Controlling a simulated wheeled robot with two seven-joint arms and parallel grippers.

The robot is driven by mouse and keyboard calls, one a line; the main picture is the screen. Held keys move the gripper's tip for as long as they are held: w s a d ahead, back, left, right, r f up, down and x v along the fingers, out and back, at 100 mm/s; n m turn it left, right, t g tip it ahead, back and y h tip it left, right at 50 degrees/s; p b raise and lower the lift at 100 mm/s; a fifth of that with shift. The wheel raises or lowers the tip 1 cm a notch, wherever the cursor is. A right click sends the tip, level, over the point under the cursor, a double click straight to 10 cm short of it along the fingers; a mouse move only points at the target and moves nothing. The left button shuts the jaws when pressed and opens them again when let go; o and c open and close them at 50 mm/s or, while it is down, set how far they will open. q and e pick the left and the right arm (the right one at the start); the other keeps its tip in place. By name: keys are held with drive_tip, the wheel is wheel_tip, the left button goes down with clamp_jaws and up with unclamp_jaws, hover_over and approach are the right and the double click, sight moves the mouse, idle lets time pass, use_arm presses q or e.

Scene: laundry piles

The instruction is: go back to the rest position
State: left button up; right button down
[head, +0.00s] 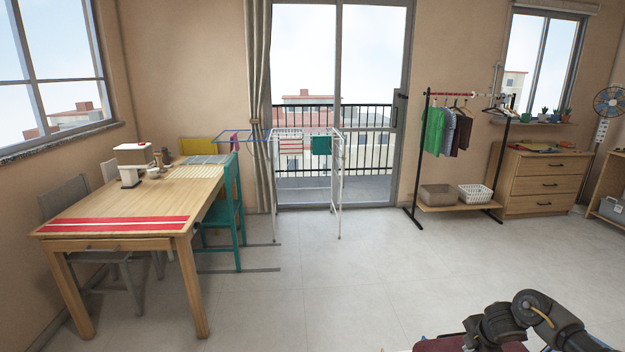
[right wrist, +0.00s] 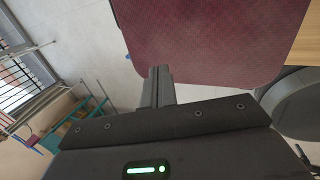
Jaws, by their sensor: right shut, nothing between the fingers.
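My right gripper (right wrist: 158,75) is shut and empty in the right wrist view. Its fingers show near the edge of a dark red flat surface with rounded corners (right wrist: 215,40); I cannot tell the height between them. In the head view my right arm comes in at the bottom right corner, bent. A strip of reddish surface (head: 440,344) shows beside it at the bottom edge. My left arm and gripper are not in either view.
A wooden table (head: 140,210) with a red runner stands left, with a teal chair (head: 226,215) beside it. A white drying rack (head: 338,190) stands before the balcony door. A clothes rack (head: 462,208) and dresser (head: 545,180) stand right. The middle floor is clear.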

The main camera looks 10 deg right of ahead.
drive_tip(key=s+a+f+m+t+y, duration=0.1)
drive_tip(key=s+a+f, duration=0.25)
drive_tip(key=a, duration=0.75)
drive_tip(key=s+a+f+m+t, duration=0.15)
drive_tip(key=a+f, duration=0.25)
drive_tip(key=a, duration=0.6)
drive_tip(key=s+a+r+m+g, duration=0.1)
drive_tip(key=s+a+r+m, duration=0.2)
drive_tip(key=s, duration=0.6)
drive_tip(key=s+a+r+m+g, duration=0.1)
drive_tip(key=s+a+r+m, duration=0.15)
drive_tip(key=s+m, duration=0.45)
drive_tip(key=s+a+r+m+g, duration=0.1)
drive_tip(key=s+a+m+g, duration=0.2)
drive_tip(key=s, duration=0.7)
wheel_tip(320, 180, down, 26)
drive_tip(key=s, duration=0.1)
drive_tip(key=s+d+f+b, duration=0.1)
drive_tip(key=s+d+f, duration=0.2)
drive_tip(key=s+f, duration=1.3)
drive_tip(key=shift+d+n+g+h, duration=0.15)
drive_tip(key=shift+n+g+h, duration=0.15)
drive_tip(key=shift+n+g, duration=0.05)
